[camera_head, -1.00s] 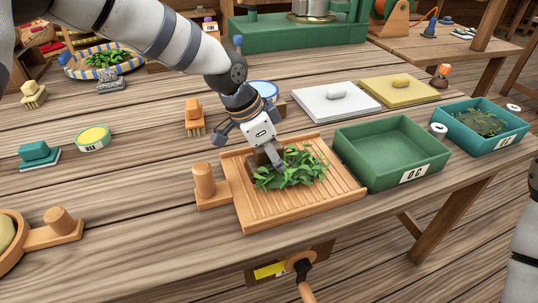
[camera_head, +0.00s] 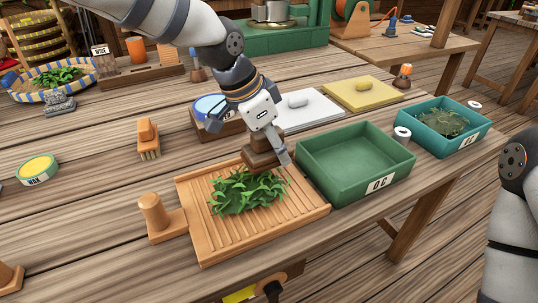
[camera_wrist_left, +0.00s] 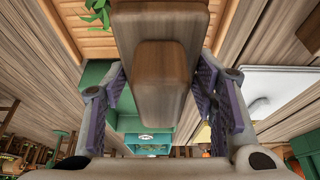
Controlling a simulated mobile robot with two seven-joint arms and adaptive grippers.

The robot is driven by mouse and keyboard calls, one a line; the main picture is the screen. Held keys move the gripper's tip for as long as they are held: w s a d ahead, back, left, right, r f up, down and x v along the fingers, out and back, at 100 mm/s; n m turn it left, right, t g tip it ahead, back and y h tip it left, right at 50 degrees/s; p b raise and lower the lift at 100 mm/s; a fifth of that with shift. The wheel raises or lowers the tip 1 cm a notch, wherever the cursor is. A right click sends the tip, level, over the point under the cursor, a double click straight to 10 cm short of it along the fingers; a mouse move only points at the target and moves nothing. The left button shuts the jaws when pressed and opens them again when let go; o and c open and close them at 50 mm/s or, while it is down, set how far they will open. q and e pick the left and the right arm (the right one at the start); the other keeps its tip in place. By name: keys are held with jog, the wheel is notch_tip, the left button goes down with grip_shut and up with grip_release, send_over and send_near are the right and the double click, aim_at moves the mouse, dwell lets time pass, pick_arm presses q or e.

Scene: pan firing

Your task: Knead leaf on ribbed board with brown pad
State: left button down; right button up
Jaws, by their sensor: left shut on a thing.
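The brown pad (camera_head: 263,161) is a dark wooden block with a grip. My left gripper (camera_head: 264,139) is shut on this grip. The left wrist view shows the pad (camera_wrist_left: 163,70) between both fingers. A loose heap of green leaf (camera_head: 240,195) lies on the ribbed board (camera_head: 278,219), a light wooden tray with grooves and a peg handle (camera_head: 155,211). The pad is at the board's back right, at the far edge of the leaf. I cannot tell whether its underside touches. My right gripper is out of view.
A green bin (camera_head: 350,178) stands right of the board, with a teal bin (camera_head: 460,130) holding dark leaf beyond. A brush (camera_head: 148,138), a wax tin (camera_head: 38,169) and white (camera_head: 320,110) and yellow (camera_head: 350,95) slabs stand around. Bare table lies left of the board.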

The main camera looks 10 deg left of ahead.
pick_arm(q)
notch_tip(320, 180, up, 2)
jog(key=shift+w+d, duration=0.15)
jog(key=shift+r, duration=0.2)
dwell(0.4)
jog(key=c, duration=1.6)
grip_release()
grip_shut()
jog(key=shift+r, duration=0.2)
